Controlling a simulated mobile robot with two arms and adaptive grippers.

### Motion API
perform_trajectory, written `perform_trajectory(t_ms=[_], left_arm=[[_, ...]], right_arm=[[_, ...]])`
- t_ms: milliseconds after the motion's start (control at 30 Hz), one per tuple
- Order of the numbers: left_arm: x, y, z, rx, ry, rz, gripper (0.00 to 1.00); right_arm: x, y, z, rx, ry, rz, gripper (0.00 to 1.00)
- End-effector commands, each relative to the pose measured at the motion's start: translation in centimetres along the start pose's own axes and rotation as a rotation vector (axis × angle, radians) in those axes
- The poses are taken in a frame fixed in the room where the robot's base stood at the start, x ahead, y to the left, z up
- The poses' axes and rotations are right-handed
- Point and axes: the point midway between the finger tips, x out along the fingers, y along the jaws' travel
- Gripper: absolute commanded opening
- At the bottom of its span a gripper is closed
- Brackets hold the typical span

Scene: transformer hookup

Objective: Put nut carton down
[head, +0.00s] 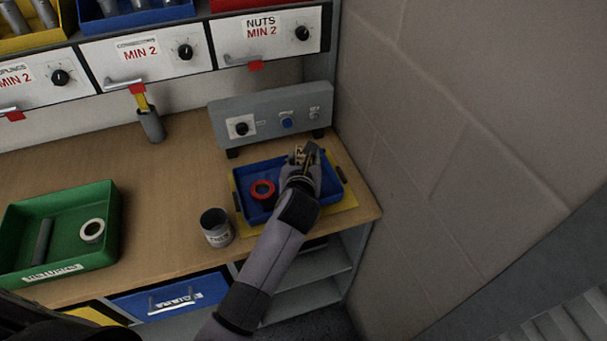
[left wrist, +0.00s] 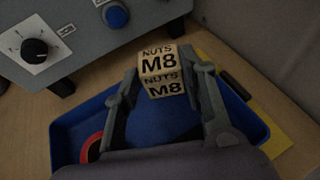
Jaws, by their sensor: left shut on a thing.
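The nut carton (left wrist: 162,70) is a small tan box marked "NUTS M8", seen clearly in the left wrist view. My left gripper (left wrist: 165,88) is shut on it, with a finger on either side. In the head view my left gripper (head: 304,160) is over the right part of a blue tray (head: 246,214) and mostly hides the carton. The tray also shows below the carton in the left wrist view (left wrist: 68,134). I cannot tell whether the carton touches the tray floor. My right gripper is not in view.
A red ring (head: 263,189) lies in the tray's left part. The tray sits on a yellow mat (head: 338,208). A grey control box (head: 265,128) stands behind it, a tin (head: 216,228) at left. A green tray (head: 65,258) is farther left. A wall (head: 400,120) bounds the right.

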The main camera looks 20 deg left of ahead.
Motion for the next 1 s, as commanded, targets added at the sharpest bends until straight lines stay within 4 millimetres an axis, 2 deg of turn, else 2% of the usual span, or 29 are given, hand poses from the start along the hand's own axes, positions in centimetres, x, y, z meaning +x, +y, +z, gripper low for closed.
perform_trajectory(t_ms=[33, 200, 633, 667, 933, 1000], left_arm=[[0.5, 0.0, -1.2, 0.001, -0.001, 0.000, 0.03], [1.3, 0.0, -3.1, -0.001, -0.002, -0.001, 0.03], [1.4, 0.0, -3.3, 0.000, -0.001, 0.000, 0.03], [1.4, 0.0, -3.3, 0.000, 0.001, 0.000, 0.39], [1.4, 0.0, -3.3, 0.000, 0.001, 0.000, 0.57], [1.4, 0.0, -3.3, 0.000, 0.001, 0.000, 0.58]], right_arm=[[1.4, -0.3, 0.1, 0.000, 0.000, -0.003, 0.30], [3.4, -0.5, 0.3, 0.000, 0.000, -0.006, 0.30], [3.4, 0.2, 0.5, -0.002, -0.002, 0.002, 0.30], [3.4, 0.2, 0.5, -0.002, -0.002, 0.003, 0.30], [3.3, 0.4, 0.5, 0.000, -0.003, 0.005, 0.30], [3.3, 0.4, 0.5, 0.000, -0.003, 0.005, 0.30]])
